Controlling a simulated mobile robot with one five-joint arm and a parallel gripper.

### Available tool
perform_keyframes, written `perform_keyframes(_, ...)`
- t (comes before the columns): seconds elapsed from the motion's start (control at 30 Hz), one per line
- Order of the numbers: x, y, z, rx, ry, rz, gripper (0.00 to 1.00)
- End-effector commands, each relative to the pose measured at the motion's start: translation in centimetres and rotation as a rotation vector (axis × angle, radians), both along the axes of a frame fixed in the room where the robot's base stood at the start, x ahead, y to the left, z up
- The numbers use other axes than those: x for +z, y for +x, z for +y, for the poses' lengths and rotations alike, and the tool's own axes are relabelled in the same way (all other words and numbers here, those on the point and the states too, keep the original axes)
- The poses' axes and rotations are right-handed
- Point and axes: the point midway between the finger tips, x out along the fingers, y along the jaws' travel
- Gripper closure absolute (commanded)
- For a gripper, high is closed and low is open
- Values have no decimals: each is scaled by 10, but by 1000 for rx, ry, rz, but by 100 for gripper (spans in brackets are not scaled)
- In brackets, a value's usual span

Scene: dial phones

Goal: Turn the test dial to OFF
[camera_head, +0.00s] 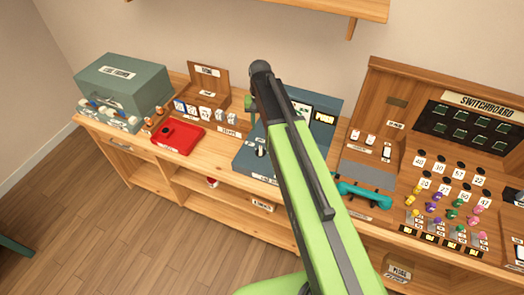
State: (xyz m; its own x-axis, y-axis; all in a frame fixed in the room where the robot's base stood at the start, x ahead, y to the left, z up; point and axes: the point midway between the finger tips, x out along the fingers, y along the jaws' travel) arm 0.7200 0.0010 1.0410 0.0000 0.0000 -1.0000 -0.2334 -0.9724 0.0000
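A blue-grey device box (247,161) stands on the wooden counter at mid picture, and my green arm covers much of it. A small dark knob with a pale mark (261,148) shows on its top, just left of the arm. I cannot tell if this knob is the test dial, or read its setting. My gripper is not visible; only my arm shows, crossing from the bottom up to a dark joint above the counter.
A red tray (177,138), a wooden card stand (207,92) and a grey-green case (122,89) are to the left. A teal handset (363,194) and a wooden switchboard (397,103) with coloured plugs are to the right. A wall shelf (340,8) hangs above.

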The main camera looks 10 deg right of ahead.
Motion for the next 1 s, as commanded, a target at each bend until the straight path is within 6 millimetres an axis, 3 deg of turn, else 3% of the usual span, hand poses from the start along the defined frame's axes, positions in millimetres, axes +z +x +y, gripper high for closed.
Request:
perform_keyframes(0.03,-21,0,0,0,0,0,65)
perform_keyframes(0.1,-36,0,0,0,0,0,65)
perform_keyframes(0.6,-136,0,-1,-1,0,0,65)
perform_keyframes(0.73,-144,0,-1,-1,0,0,65)
perform_keyframes(1.0,-142,0,-1,-1,0,0,66)
